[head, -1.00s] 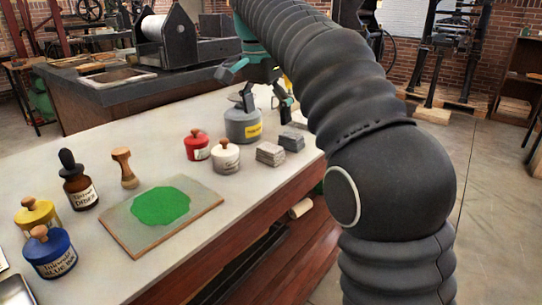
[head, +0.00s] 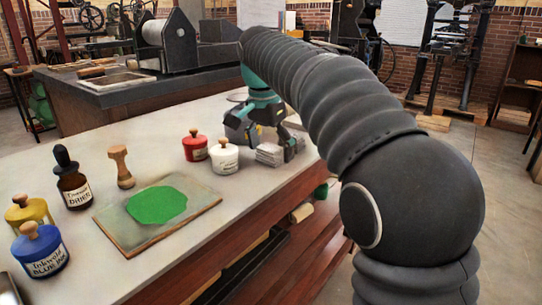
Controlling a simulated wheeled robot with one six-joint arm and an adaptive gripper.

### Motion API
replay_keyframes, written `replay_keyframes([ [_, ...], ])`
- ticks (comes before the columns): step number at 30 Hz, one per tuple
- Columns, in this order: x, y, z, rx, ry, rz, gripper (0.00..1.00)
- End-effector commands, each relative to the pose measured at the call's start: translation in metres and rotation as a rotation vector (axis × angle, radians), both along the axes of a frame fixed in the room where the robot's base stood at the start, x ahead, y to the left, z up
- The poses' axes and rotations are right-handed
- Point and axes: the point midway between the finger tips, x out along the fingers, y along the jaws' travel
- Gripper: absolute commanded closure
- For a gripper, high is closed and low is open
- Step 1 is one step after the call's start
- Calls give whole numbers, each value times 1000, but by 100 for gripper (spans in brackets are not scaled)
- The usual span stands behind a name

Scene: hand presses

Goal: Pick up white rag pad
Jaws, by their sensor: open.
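The white rag pad (head: 267,157) is a small folded, layered stack of pale cloth near the right edge of the table. My gripper (head: 270,145), with teal and dark parts, is open and low over the pad. One finger is at the pad's right side and the other is behind its upper left. I cannot tell whether either finger touches the pad. Part of the pad is hidden by the gripper.
A white jar (head: 224,158) stands close left of the pad, with a red jar (head: 195,146) beyond it. A green-inked slab (head: 200,205) lies nearer on the table (head: 150,255).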

Motion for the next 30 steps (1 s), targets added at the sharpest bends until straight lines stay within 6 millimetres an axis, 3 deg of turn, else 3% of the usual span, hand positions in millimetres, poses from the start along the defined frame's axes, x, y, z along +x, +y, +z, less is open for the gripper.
replay_keyframes([
  [2,0,0,0,0,0,0,6],
  [3,0,0,0,0,0,0,11],
  [10,0,0,0,-1,1,0,68],
  [23,0,0,5,0,1,0,68],
  [30,1,0,34,0,-1,-1,68],
])
